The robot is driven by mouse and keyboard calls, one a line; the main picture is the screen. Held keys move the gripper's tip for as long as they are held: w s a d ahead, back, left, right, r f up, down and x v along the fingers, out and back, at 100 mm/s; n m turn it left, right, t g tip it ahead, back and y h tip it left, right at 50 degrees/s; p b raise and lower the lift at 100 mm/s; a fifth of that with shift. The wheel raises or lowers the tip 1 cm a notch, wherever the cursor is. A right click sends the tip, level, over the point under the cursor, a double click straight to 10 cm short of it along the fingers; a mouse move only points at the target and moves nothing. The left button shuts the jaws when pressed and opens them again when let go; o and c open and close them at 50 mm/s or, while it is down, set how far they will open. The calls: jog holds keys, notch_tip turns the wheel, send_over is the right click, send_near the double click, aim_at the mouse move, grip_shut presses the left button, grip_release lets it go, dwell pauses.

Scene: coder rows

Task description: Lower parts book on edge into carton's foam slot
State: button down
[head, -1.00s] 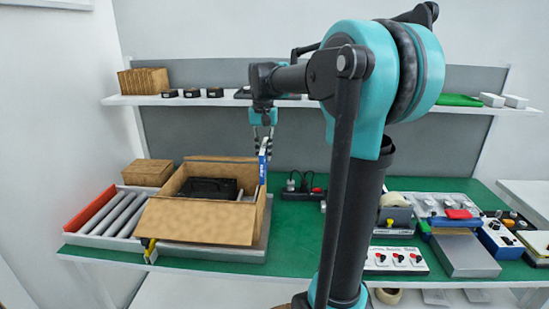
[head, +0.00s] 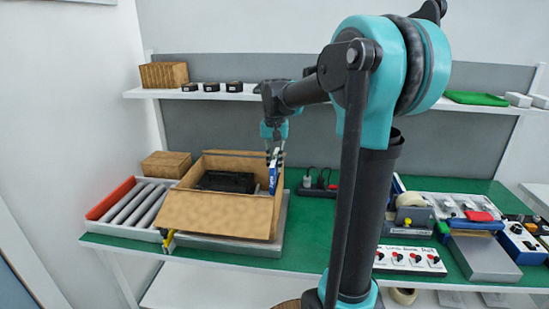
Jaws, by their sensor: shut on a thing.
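My gripper (head: 274,154) points down and is shut on the blue and white parts book (head: 273,176), held upright on edge. The book is at the right side of the open carton (head: 222,214), its lower part level with or below the carton's rim. The carton has its front flap folded outward and a black item (head: 226,182) inside. The foam slot is hidden by the carton's walls and the book, so I cannot tell whether the book is in it.
The carton stands on a grey platform (head: 225,243) beside a roller tray (head: 137,208) with a red end. A small closed box (head: 166,165) is behind. A power strip (head: 318,189) lies to the right. A shelf (head: 225,96) runs above, behind my arm.

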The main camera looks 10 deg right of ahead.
jog(key=shift+f, duration=1.55)
jog(key=shift+s+f, duration=0.4)
jog(key=shift+f, duration=0.45)
jog(key=shift+w+f, duration=0.3)
jog(key=shift+w, duration=0.05)
jog(key=c, duration=1.1)
grip_release()
jog(key=shift+r, duration=0.1)
